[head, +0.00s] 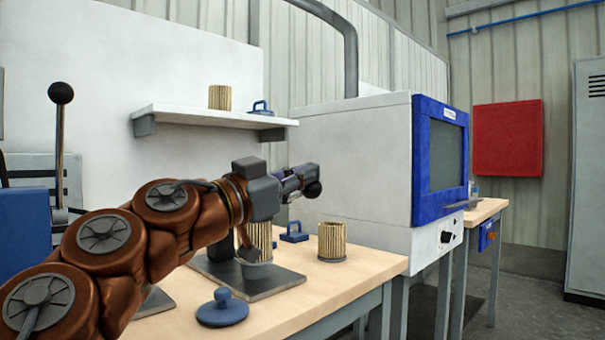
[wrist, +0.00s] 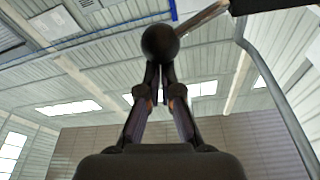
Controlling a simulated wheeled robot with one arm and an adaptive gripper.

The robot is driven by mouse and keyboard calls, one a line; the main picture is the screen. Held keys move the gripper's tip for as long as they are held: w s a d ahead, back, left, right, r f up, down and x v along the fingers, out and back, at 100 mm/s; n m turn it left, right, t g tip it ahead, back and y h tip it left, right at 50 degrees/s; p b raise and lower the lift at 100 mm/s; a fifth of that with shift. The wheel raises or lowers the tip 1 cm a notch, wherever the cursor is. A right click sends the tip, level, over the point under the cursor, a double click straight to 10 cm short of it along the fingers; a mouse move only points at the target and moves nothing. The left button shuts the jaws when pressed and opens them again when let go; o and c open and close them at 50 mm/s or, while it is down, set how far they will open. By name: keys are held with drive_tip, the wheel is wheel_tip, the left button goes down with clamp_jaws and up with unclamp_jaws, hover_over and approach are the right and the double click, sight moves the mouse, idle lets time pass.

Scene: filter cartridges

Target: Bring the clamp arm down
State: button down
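The clamp arm's black ball knob (head: 313,189) is at my gripper's tip in the head view. The knob (wrist: 160,43) also covers the fingertips in the wrist view, and a bar (wrist: 203,18) runs from near it to the upper right. My gripper (head: 303,174) has its fingers drawn together, with the knob just below the tips; contact is unclear. A pleated tan cartridge (head: 261,236) stands on the dark fixture plate (head: 272,288), partly hidden by my arm. Most of the clamp arm is hidden, so its tilt is unclear.
A second cartridge (head: 332,241), a blue handled piece (head: 294,232) and a round blue lid (head: 223,308) are on the bench (head: 345,282). A white machine (head: 355,160) stands at right. A shelf (head: 205,117) holds another cartridge. A ball-topped lever (head: 60,130) stands at left.

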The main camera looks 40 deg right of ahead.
wheel_tip(320, 180, up, 10)
idle(0.7)
drive_tip(key=shift+r, duration=0.1)
idle(0.5)
